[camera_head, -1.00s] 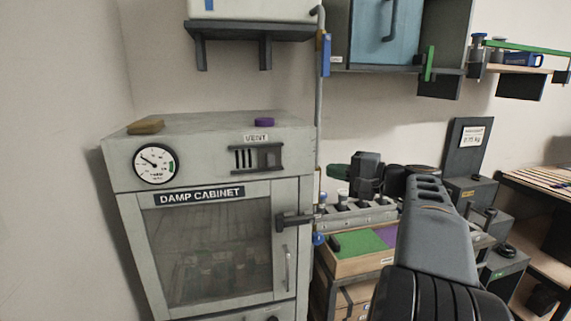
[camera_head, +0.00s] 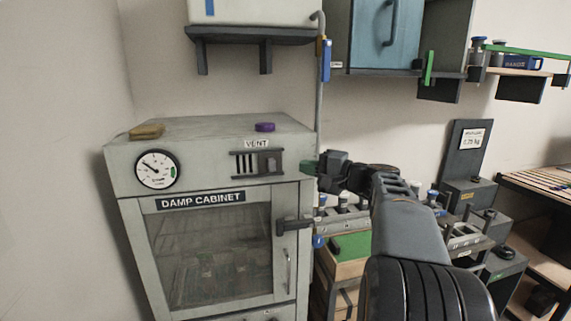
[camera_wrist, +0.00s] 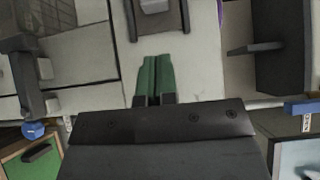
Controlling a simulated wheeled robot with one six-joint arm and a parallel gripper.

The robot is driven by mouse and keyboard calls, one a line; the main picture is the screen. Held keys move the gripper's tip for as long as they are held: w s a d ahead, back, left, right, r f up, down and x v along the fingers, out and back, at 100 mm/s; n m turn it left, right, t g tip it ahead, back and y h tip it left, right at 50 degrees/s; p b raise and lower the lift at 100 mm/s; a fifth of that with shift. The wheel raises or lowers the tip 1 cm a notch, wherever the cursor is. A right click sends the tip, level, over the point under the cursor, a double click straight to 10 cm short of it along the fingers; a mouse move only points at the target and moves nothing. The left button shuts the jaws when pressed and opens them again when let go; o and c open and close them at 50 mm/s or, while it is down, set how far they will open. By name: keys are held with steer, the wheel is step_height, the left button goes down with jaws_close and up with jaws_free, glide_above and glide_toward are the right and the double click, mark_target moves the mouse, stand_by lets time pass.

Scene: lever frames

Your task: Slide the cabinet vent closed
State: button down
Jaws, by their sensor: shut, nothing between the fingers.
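The cabinet vent (camera_head: 257,163) is a dark slotted plate with a sliding cover, on the front of the grey damp cabinet (camera_head: 212,145), under a "VENT" label. Dark slots show on its left half; the cover with its raised tab (camera_head: 269,163) sits on the right half. In the wrist view the vent's end (camera_wrist: 156,18) shows at the top, with the tab on it. My gripper (camera_head: 308,168) is just right of the cabinet's front right edge at about vent height. Its green fingers (camera_wrist: 156,80) are together and empty, pointing toward the vent, apart from it.
A dark door latch (camera_head: 292,225) juts out below the vent. A grey vertical pipe (camera_head: 320,100) runs beside the cabinet. A purple round object (camera_head: 265,127) and a tan block (camera_head: 147,131) lie on the cabinet top. A bench with a green mat (camera_head: 352,245) stands to the right.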

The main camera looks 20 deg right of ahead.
mark_target(271, 164)
steer(key=a, duration=0.1)
steer(key=w+a, duration=0.1)
steer(key=w+a+p, duration=0.1)
steer(key=a, duration=0.1)
steer(key=shift+r, duration=0.1)
steer(key=shift+w+a, duration=0.15)
steer(key=shift+a, duration=0.4)
steer(key=shift+f, duration=0.2)
